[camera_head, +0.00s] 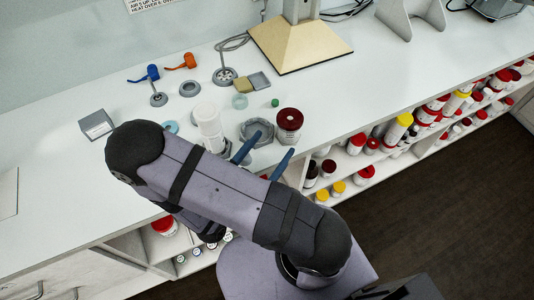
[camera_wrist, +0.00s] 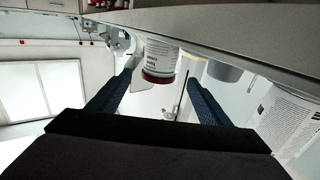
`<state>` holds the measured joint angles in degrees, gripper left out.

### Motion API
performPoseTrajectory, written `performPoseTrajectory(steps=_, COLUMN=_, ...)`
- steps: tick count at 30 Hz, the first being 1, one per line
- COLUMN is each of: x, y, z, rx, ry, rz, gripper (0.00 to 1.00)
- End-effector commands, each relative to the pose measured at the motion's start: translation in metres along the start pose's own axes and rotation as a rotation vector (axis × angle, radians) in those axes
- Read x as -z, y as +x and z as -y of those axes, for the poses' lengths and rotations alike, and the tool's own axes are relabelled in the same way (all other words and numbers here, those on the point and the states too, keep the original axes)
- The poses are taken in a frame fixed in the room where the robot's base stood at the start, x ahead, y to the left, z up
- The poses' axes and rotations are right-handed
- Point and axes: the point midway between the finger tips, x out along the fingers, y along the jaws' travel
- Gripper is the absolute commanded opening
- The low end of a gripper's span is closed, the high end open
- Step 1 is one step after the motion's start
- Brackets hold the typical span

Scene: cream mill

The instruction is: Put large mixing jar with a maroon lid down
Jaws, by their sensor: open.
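The large mixing jar (camera_head: 289,120) has a white labelled body and a maroon lid. It stands upright on the white counter (camera_head: 330,95), near the front edge. My gripper (camera_head: 268,148) is open, its two blue fingers pointing toward the jar from the front left. In the wrist view the jar (camera_wrist: 162,57) appears upside down, just beyond and between the fingertips (camera_wrist: 158,78). The fingers do not close on it, and I see no contact.
A grey hexagonal dish (camera_head: 257,132) is left of the jar. A tall white container (camera_head: 208,122) stands further left, partly behind my arm. A small green item (camera_head: 275,102) lies behind. Shelves of jars (camera_head: 398,130) are under the counter. The counter right of the jar is clear.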

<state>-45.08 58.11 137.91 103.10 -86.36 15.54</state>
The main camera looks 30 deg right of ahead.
Motion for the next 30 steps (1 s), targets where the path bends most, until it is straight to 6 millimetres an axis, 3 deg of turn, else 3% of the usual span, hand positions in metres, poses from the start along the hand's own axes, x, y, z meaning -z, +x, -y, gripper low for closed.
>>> performPoseTrajectory(steps=7, x=-0.001, y=-0.014, z=0.0, rx=0.0, ry=0.001, rz=0.002, gripper=0.72)
performPoseTrajectory(steps=23, x=0.0, y=-0.015, z=-0.001, rx=-0.001, ry=0.001, rz=0.002, gripper=0.75)
performPoseTrajectory(steps=30, x=0.003, y=0.01, z=0.002, rx=-0.008, ry=-0.001, rz=0.0, gripper=0.75)
